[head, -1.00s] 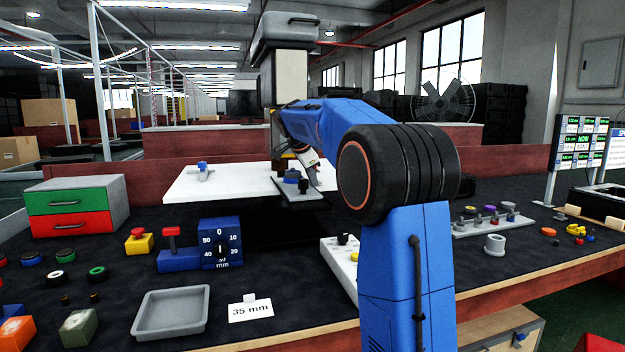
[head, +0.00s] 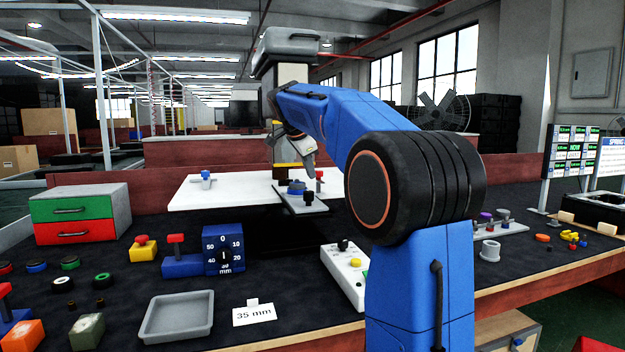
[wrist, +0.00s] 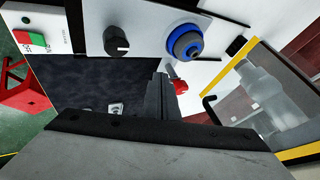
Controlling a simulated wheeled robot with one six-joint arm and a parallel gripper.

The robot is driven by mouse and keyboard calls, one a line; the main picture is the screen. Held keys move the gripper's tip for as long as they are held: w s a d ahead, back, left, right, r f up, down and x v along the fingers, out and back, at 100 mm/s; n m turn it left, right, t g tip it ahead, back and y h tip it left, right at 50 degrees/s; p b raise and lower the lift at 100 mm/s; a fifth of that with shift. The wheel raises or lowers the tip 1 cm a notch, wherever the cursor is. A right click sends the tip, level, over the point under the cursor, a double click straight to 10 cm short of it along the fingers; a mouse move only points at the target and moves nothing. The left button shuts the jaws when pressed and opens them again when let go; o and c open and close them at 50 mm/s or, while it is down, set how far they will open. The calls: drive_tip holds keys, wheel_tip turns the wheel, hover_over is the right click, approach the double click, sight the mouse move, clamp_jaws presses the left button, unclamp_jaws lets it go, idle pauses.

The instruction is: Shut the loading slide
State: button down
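The loading slide looks to be the grey plate (head: 313,206) on the white machine table (head: 225,194); it juts past the table's front edge. It carries a blue round part (head: 296,187) and a red-knobbed post (head: 319,175). My gripper (head: 309,168) is above the slide, just left of the red knob in the head view. In the wrist view, my gripper's fingers (wrist: 164,92) look closed together, with nothing visible between them. The red knob (wrist: 180,86) is right beside them; I cannot tell whether they touch. The blue part (wrist: 186,43) is also in that view.
A yellow-framed clear panel (wrist: 262,97) with a black handle is right of the fingers in the wrist view. A white control box (head: 344,272) stands in front of the machine. A blue dial block (head: 223,249), grey tray (head: 178,316) and drawer unit (head: 79,213) are on the left.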

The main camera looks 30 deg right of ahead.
sight(296, 182)
drive_tip(key=s+a+r+n+t+y, duration=0.1)
drive_tip(key=s+a+n, duration=0.15)
drive_tip(key=a, duration=0.35)
drive_tip(key=x, duration=0.9)
drive_tip(key=shift+w+d, duration=0.15)
drive_tip(key=shift+d, duration=0.15)
drive_tip(key=w+d, duration=0.1)
drive_tip(key=w, duration=0.5)
drive_tip(key=w+d, duration=0.1)
drive_tip(key=w, duration=0.2)
drive_tip(key=shift+d+f, duration=0.1)
drive_tip(key=shift+d, duration=0.2)
